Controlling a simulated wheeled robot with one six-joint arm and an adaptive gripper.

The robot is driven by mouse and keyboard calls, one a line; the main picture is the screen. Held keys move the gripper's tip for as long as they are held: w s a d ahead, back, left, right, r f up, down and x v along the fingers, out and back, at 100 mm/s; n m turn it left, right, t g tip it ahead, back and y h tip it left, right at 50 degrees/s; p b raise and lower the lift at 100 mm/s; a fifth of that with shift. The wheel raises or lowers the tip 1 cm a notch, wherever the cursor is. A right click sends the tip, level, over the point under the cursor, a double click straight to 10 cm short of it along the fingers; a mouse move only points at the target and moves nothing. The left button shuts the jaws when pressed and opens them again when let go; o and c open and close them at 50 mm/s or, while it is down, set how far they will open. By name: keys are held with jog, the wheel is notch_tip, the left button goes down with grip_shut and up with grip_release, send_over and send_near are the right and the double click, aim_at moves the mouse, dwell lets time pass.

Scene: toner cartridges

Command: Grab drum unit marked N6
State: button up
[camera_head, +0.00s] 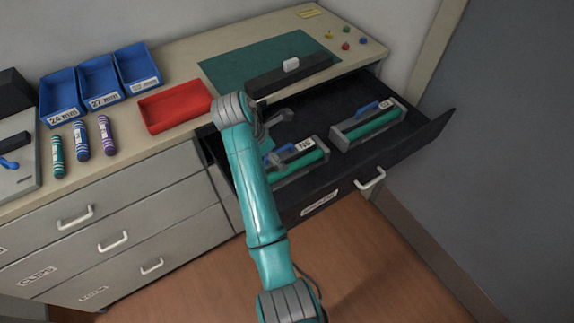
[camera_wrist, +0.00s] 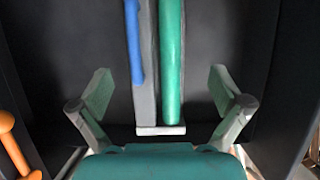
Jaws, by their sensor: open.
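The drum unit marked N6 (camera_head: 316,156) lies in the open drawer (camera_head: 435,131), with a grey frame, green roller and white label. My arm partly hides its left end. My gripper (camera_head: 274,130) is over the drawer at the upper left of this unit. In the wrist view, my gripper (camera_wrist: 160,88) is open, its two fingers wide apart on either side of a drum unit (camera_wrist: 171,60) with a green roller and blue handle. No label shows there, and I see no finger touching the unit.
A second drum unit (camera_head: 368,122) with a blue handle lies to the right in the drawer; its label is too small to read surely. The dark drawer walls stand close around. A red tray (camera_head: 175,106) and a green mat (camera_head: 225,72) are on the countertop. An orange object (camera_wrist: 10,140) shows at the wrist view's left edge.

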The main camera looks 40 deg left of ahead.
jog(key=shift+w+x, duration=0.2)
jog(key=shift+x, duration=1.7)
jog(key=shift+w+x, duration=0.25)
jog(key=shift+x, duration=1.7)
jog(key=shift+a+r, duration=0.1)
jog(key=shift+r, duration=0.05)
jog(key=shift+c, duration=0.3)
jog(key=c, duration=1.2)
jog(key=shift+r, duration=0.1)
jog(key=shift+c, duration=1.3)
